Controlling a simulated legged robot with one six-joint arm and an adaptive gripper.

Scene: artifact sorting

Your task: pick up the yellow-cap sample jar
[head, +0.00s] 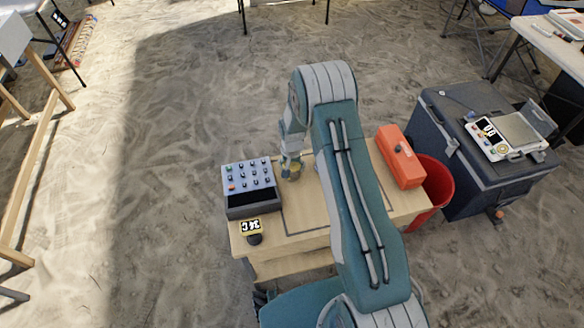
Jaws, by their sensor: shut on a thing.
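The yellow-cap sample jar (291,174) shows as a small yellowish patch over the wooden work table (300,249), just right of the grey control box. My gripper (291,164) is above it, pointing down, and is shut on the jar. The fingers hide most of the jar. I cannot tell whether the jar touches the table top or hangs just above it. My arm covers the middle and right part of the table.
An orange case (400,156) lies at the table's right, beside a red bucket (434,182). A dark case (482,150) bearing a scale (515,134) stands farther right. Sand lies open beyond.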

